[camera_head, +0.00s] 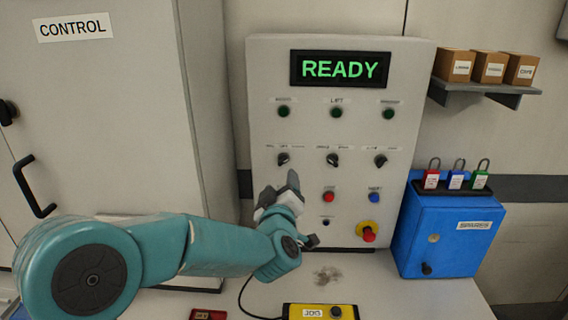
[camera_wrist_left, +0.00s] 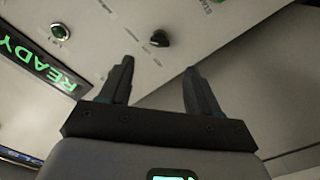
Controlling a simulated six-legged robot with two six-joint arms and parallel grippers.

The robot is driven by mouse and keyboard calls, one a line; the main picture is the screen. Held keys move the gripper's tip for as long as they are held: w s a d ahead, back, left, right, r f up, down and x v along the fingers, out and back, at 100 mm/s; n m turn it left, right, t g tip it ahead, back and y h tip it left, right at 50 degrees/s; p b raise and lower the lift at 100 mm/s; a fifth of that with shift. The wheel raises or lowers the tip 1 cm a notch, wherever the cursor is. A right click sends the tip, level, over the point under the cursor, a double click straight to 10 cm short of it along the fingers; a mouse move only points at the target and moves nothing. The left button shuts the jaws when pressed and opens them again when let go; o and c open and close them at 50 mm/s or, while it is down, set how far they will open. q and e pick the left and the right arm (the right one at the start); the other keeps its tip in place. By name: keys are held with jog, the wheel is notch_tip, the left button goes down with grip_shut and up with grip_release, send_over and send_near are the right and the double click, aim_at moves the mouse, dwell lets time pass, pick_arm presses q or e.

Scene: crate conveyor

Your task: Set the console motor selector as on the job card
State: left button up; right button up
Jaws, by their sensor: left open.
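The console (camera_head: 263,95) is an upright pale panel with a green READY display (camera_head: 340,69). A row of three black selector knobs crosses its middle: left (camera_head: 283,159), centre (camera_head: 332,160) and right (camera_head: 380,160). Their small labels are too blurred to tell which is the motor selector. My left gripper (camera_head: 279,190) is in front of the panel's lower left, below the left knob. In the left wrist view its two fingers (camera_wrist_left: 158,80) are apart and empty, with a black knob (camera_wrist_left: 160,38) beyond them, not touched. No readable job card shows. My right gripper is out of view.
Green lamps (camera_head: 336,112) sit above the knobs. A red button (camera_head: 329,197), blue button (camera_head: 374,197) and red-yellow emergency stop (camera_head: 368,232) lie below. A yellow JOG box (camera_head: 320,311) stands in front. A blue box (camera_head: 447,245) with padlocks is right, a control cabinet (camera_head: 110,110) left.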

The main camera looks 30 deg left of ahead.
aim_at(283, 163)
pick_arm(q)
jog(key=p+x, duration=0.1)
jog(key=x, duration=0.8)
jog(key=shift+w+d+p, duration=0.1)
jog(key=shift+p, duration=0.25)
jog(key=shift+r, duration=0.1)
jog(key=c, duration=1)
